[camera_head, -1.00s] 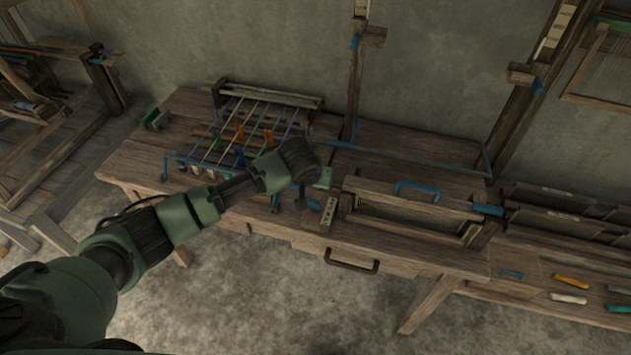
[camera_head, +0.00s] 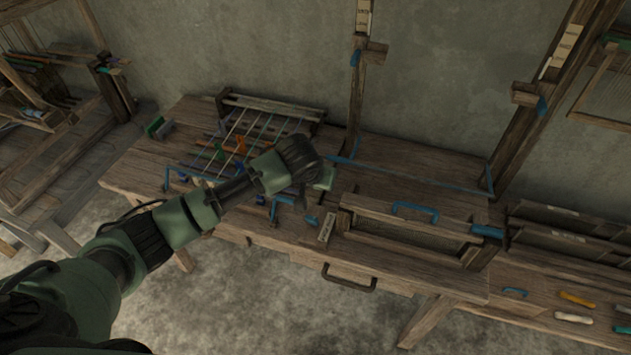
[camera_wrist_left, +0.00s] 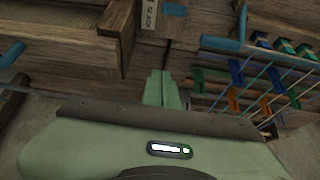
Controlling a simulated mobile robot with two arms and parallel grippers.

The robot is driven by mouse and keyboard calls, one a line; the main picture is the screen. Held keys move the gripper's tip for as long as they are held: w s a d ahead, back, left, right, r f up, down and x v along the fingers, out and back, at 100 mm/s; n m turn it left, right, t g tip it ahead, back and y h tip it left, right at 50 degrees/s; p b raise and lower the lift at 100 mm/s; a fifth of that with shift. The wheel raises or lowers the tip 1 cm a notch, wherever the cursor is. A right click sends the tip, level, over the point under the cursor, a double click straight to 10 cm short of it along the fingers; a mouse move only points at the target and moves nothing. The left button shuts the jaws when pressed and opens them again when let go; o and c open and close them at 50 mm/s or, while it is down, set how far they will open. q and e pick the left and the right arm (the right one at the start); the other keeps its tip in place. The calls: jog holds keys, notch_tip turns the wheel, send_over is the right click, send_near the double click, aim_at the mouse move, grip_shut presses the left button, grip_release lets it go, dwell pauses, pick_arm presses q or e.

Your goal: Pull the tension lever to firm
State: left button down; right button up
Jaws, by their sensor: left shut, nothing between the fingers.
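My left gripper (camera_head: 306,194) hangs over the front edge of the loom table, left of the framed box. In the left wrist view its green fingers (camera_wrist_left: 161,88) are shut together with nothing between them. A pale marked label plate (camera_head: 327,228) is just right of and below the gripper; it also shows in the left wrist view (camera_wrist_left: 150,14). A blue-tipped bent bar (camera_head: 281,203) is left of the gripper, and a blue rod (camera_wrist_left: 241,22) shows in the left wrist view. I cannot tell which part is the tension lever. My right gripper is not in view.
A framed box with a blue handle (camera_head: 415,210) stands right of the gripper. A rack of coloured threads (camera_head: 245,130) lies at left. A drawer with a dark handle (camera_head: 349,280) is below. A side bench (camera_head: 540,285) holds coloured tools.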

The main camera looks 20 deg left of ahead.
pick_arm(q)
jog(key=s+r, duration=0.5)
jog(key=shift+a+b, duration=0.45)
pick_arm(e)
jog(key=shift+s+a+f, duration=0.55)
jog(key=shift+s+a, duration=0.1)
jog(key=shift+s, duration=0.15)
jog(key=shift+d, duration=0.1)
